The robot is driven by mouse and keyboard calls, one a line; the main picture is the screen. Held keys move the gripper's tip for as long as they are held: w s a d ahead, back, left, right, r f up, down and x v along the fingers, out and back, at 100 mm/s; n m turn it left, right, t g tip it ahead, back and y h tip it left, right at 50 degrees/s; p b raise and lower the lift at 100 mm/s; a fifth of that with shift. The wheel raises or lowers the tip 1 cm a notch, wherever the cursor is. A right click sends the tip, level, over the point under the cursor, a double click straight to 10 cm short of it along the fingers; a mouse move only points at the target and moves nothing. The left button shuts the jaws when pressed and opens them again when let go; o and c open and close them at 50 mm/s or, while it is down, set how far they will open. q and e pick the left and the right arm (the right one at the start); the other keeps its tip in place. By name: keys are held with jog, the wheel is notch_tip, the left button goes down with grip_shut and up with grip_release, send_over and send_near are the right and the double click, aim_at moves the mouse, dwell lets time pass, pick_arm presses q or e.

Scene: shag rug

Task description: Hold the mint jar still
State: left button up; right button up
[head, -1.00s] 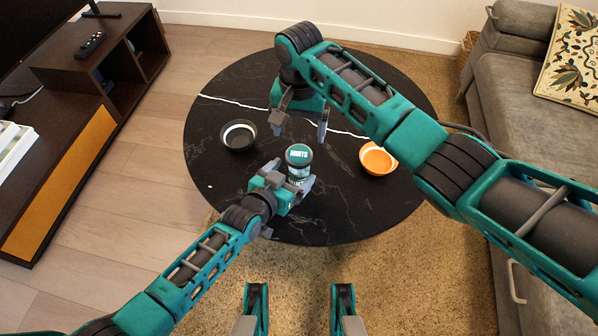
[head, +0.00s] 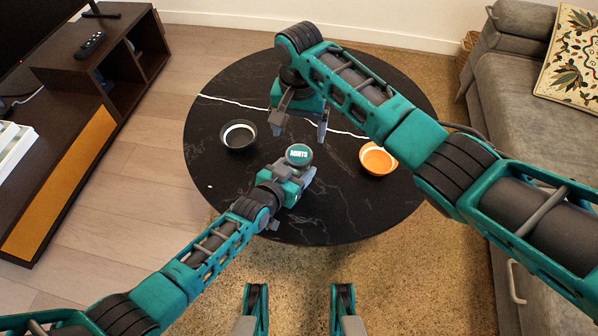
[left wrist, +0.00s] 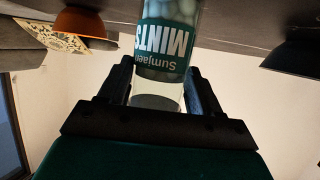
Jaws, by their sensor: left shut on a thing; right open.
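In the left wrist view, which is upside down, the clear jar (left wrist: 165,40) shows pale mints and a green label. My left gripper (head: 299,174) is shut on the jar, one finger on each side of its upper part. The gripper hides most of the jar's side in the head view. My right gripper (head: 299,126) is open and empty above the table, just beyond the jar.
A dark bowl (head: 238,146) stands left of the jar, and an orange bowl (head: 377,168) stands to its right. The table's front part is clear.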

aim_at(299, 154)
pick_arm(q)
jog(key=c, duration=1)
grip_shut()
pick_arm(e)
jog(key=m, duration=0.2)
jog(key=shift+w+a+r+m, duration=0.1)
jog(key=shift+w+r+m, duration=0.1)
jog(key=shift+m, duration=0.1)
jog(key=shift+s+f+m, duration=0.2)
jog(key=shift+f+m, duration=0.05)
jog(key=shift+m, duration=0.65)
jog(key=shift+f, duration=3.95)
jog(key=shift+c, duration=0.2)
